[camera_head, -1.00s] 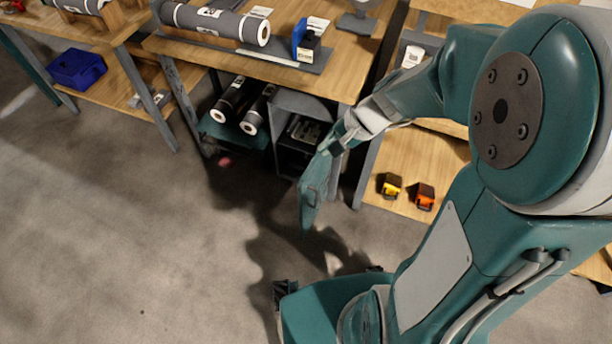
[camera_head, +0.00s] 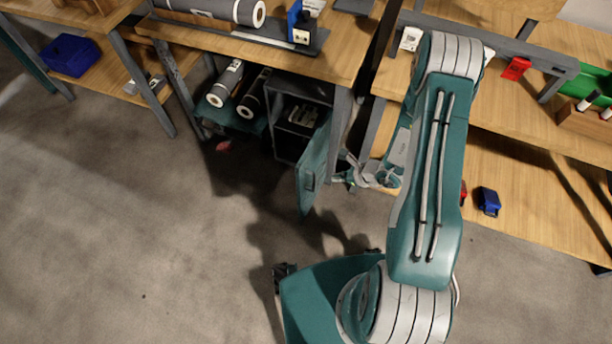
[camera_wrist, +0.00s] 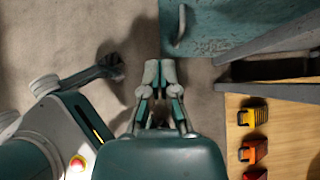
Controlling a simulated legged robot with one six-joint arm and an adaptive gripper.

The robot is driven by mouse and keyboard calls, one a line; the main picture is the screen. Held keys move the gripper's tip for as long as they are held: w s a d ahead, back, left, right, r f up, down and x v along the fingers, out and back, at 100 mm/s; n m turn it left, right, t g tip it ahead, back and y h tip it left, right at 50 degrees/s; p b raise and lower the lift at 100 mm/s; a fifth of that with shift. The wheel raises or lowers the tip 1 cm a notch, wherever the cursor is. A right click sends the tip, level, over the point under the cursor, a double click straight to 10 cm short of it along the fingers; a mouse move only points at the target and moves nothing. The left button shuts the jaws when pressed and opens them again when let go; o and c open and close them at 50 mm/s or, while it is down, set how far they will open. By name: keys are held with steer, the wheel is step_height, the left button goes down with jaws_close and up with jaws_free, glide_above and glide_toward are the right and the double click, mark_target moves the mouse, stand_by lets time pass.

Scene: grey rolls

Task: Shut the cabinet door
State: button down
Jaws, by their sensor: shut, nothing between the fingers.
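The cabinet (camera_head: 287,143) is a dark grey box with shelves under the middle table. Its teal door (camera_head: 311,178) stands open, swung out toward the floor in front, with a small handle on its face. In the wrist view the door (camera_wrist: 222,30) lies at the top, with its curved handle (camera_wrist: 180,26). My gripper (camera_head: 345,178) is just right of the door in the head view, low, near its handle side. In the wrist view my gripper (camera_wrist: 160,72) has its fingertips together, empty, just below the door's edge. I cannot tell whether it touches the door.
Dark rolls (camera_head: 240,92) lie on a teal shelf left of the cabinet. A grey table leg (camera_head: 343,125) stands right beside the door. A low wooden shelf (camera_head: 530,195) with toy trucks (camera_wrist: 252,150) is on the right. The floor (camera_head: 150,240) in front is clear.

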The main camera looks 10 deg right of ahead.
steer(key=f, duration=0.1)
glide_toward(300, 177)
steer(key=x, duration=0.6)
steer(key=shift+s+d+f, duration=0.2)
steer(key=shift+s+f, duration=0.05)
steer(key=shift+f, duration=0.05)
steer(key=shift+w+a, duration=0.35)
steer(key=shift+a, duration=0.1)
